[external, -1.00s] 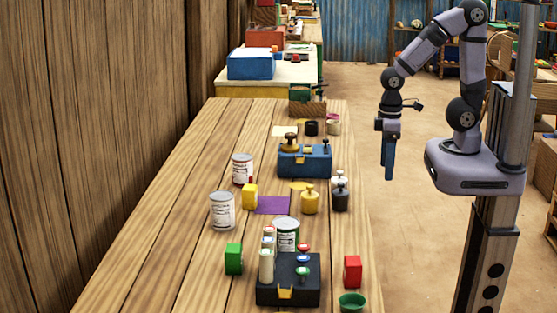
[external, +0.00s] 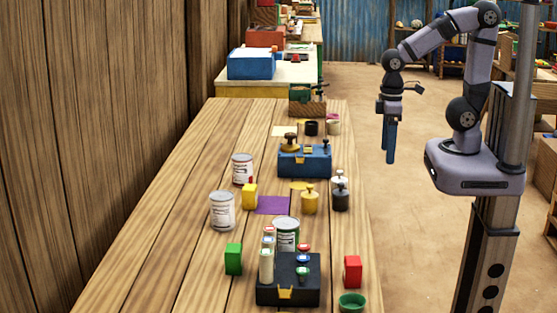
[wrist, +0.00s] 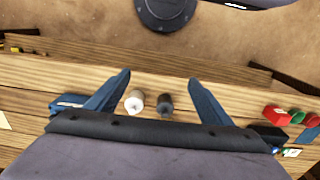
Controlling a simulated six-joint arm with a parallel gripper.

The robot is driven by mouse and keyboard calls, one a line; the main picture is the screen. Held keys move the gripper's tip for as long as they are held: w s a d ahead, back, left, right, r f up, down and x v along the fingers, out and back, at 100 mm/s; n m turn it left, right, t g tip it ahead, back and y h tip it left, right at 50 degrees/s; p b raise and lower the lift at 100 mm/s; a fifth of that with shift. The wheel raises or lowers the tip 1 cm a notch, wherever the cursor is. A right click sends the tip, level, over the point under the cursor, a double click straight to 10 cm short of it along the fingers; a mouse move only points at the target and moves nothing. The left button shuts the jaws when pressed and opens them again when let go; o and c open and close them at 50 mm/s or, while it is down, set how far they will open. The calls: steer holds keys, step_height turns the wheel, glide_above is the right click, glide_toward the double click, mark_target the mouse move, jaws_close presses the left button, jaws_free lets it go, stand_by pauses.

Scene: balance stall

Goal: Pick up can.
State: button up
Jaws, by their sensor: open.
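Three cans stand upright on the wooden table in the external view. One has a white and red label (external: 242,168), one a white label (external: 222,211), and one is white and green (external: 286,234), partly hidden behind pale cylinders. My gripper (external: 390,155) hangs pointing down to the right of the table's right edge, well away from the cans. In the wrist view my gripper (wrist: 158,82) shows two blue fingers spread wide with nothing held. No can is clearly visible there.
Weights (external: 310,202) stand near the table's right side. A dark block (external: 288,291) with cylinders, a green box (external: 233,259), a red box (external: 353,271) and a green bowl (external: 352,302) are near the front. A blue scale (external: 305,164) stands farther back.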

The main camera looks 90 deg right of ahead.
steer(key=w+a+f+t+y+b, duration=0.15)
steer(key=w+t, duration=0.35)
steer(key=w, duration=1.2)
steer(key=m+t+h+b, duration=0.4)
steer(key=m+t+h, duration=0.1)
steer(key=t+h, duration=0.2)
glide_above(251, 158)
steer(key=shift+d+r, duration=0.2)
steer(key=shift+d, duration=0.05)
step_height(251, 158, down, 8)
steer(key=shift+a+r+p, duration=0.15)
steer(key=shift+p, duration=0.2)
steer(key=shift+f+t, duration=0.3)
steer(key=shift+f, duration=0.4)
steer(key=shift+p+x, duration=0.3)
steer(key=shift+x, duration=0.75)
steer(key=shift+w, duration=0.1)
steer(key=shift+a+p+x, duration=0.2)
steer(key=shift+p+x, duration=0.7)
steer(key=shift+x, duration=1.6)
